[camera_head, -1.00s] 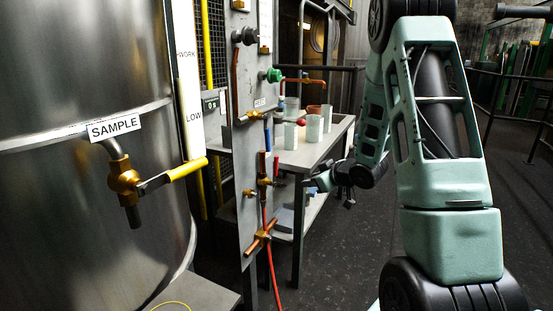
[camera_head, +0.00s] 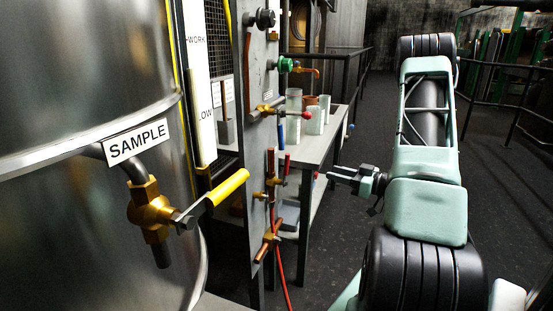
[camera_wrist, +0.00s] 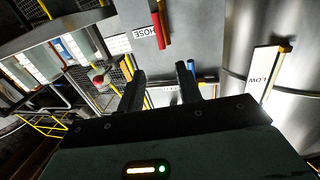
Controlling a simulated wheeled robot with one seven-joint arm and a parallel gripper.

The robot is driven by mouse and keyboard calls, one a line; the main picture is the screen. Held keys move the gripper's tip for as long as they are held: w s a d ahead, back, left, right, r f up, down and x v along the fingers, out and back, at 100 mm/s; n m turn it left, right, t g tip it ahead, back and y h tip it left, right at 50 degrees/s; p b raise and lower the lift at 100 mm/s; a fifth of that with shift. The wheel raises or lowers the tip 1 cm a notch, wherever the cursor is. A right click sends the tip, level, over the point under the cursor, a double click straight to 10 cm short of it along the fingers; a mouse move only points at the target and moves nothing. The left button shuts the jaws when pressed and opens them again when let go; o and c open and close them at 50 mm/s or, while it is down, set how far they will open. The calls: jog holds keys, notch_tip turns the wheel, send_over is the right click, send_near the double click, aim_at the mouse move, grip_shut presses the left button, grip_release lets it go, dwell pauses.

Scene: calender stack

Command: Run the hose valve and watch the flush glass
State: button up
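The grey valve panel (camera_head: 257,210) stands left of centre in the head view. It carries brass valves, one with an upright red handle (camera_head: 287,165) below a blue handle (camera_head: 281,134). In the wrist view a HOSE label (camera_wrist: 146,33) sits beside a red handle (camera_wrist: 160,25), with a blue handle (camera_wrist: 163,62) near it. My gripper (camera_head: 335,174) is right of the panel, apart from the handles. In the wrist view its two fingers (camera_wrist: 161,80) are spread with nothing between them. I cannot identify the flush glass for certain.
A steel tank (camera_head: 80,235) with a yellow-handled SAMPLE valve (camera_head: 150,212) fills the left. A bench (camera_head: 312,150) with several cups stands behind the panel. Railings (camera_head: 500,75) stand at the right. The dark floor (camera_head: 400,125) between bench and railings looks clear.

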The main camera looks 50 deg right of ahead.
aim_at(287, 160)
jog(key=w+a, duration=0.1)
jog(key=w, duration=0.4)
jog(key=w+a, duration=0.1)
jog(key=w, duration=0.5)
jog(key=w+a+b, duration=0.1)
jog(key=w, duration=0.5)
jog(key=shift+a, duration=0.2)
grip_shut()
